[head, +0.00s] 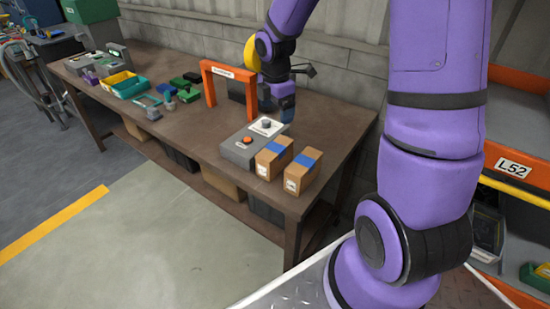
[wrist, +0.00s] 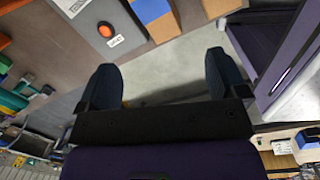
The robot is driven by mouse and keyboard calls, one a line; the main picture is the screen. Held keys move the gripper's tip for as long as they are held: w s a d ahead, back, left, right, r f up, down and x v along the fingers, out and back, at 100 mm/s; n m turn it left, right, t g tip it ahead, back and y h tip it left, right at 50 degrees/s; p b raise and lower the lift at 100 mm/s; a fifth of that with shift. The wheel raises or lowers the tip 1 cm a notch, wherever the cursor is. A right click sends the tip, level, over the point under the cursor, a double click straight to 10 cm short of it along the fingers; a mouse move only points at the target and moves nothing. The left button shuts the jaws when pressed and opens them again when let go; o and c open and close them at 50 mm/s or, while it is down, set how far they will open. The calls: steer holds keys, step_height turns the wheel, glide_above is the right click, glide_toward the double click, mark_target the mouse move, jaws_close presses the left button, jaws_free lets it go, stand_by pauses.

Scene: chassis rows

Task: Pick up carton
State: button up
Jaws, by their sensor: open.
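Two brown cartons with blue tape stand side by side at the table's near right end in the head view: the left carton (head: 264,168) and the right carton (head: 293,183). In the wrist view a taped carton (wrist: 165,30) shows at the top, beyond my fingertips, and part of a second carton (wrist: 222,6) is cut off by the top edge. My gripper (wrist: 162,75) is open, with nothing between its dark fingers. In the head view its dark end (head: 285,103) is above the table, behind the cartons and apart from them.
A grey box with an orange button (head: 238,155) stands directly left of the cartons. An orange frame (head: 207,85) stands farther back, with several bins and small parts beyond it. A wall runs behind the table (head: 180,135). An orange rack labelled L52 (head: 513,168) is at right.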

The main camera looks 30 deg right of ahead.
mark_target(275, 147)
steer(key=f+n, duration=0.1)
steer(key=f, duration=0.1)
steer(key=w+f+n, duration=0.1)
steer(key=f, duration=0.2)
steer(key=w+d+f+n, duration=0.1)
steer(key=f+n, duration=0.1)
steer(key=f, duration=0.1)
steer(key=shift+w+f+g+y, duration=0.1)
steer(key=shift+w+g+y, duration=0.1)
steer(key=shift+g+y, duration=0.15)
steer(key=f, duration=1)
steer(key=shift+w+d+f, duration=0.15)
steer(key=shift+w+f, duration=0.05)
steer(key=shift+f, duration=0.2)
steer(key=c, duration=1.3)
steer(key=shift+o, duration=0.2)
steer(key=shift+r, duration=0.15)
